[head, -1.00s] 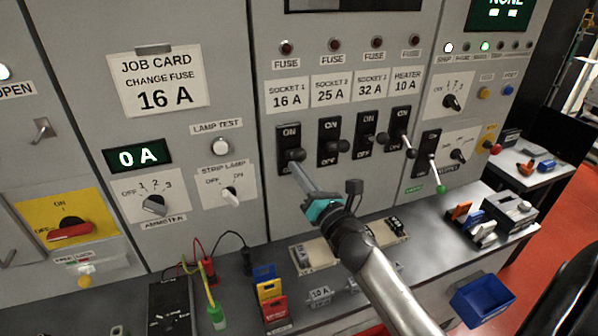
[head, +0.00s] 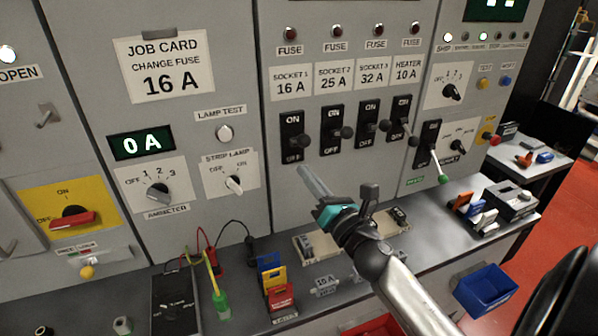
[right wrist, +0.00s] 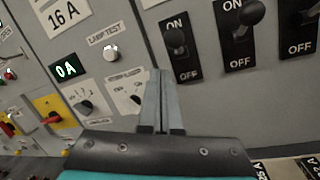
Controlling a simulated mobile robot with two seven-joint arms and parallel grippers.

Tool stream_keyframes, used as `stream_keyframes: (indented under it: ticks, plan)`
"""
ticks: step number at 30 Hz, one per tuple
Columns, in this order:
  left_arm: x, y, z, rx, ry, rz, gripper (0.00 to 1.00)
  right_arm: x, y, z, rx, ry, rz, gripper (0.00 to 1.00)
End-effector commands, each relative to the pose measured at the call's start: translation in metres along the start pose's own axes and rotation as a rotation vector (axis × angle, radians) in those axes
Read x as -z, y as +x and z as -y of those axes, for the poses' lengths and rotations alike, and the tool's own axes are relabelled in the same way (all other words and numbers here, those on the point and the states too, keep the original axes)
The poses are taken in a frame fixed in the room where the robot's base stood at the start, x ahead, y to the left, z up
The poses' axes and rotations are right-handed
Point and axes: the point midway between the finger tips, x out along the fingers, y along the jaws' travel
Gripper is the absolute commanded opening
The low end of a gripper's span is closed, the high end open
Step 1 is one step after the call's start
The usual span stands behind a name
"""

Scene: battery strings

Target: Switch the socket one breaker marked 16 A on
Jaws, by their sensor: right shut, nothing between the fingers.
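The socket one breaker (head: 289,126) is a black plate with ON above and OFF below, under the label marked 16 A (head: 291,86). Its dark lever knob (head: 303,142) sticks out between the two words; I cannot tell which position it is in. In the right wrist view, this breaker (right wrist: 187,65) is just above and right of the fingers. My right gripper (head: 304,170) is shut and empty. Its fingertips show just below the breaker in the head view and look apart from the knob. They also show in the right wrist view (right wrist: 160,75). My left gripper is not in view.
Similar breakers for socket two (head: 331,120), socket three (head: 367,112) and the heater (head: 401,107) stand close on the right. A blue bin (head: 486,290) is at the right.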

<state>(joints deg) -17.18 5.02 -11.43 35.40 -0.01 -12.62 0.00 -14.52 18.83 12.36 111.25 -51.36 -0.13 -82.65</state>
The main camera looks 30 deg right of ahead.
Motion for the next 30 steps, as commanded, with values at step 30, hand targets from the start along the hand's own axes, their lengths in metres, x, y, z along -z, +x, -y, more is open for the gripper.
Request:
stream_keyframes:
  ticks: [30]
  plan:
    - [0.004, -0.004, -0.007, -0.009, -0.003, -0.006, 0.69, -0.027, -0.044, -0.013, 0.000, 0.002, -0.002, 0.00]
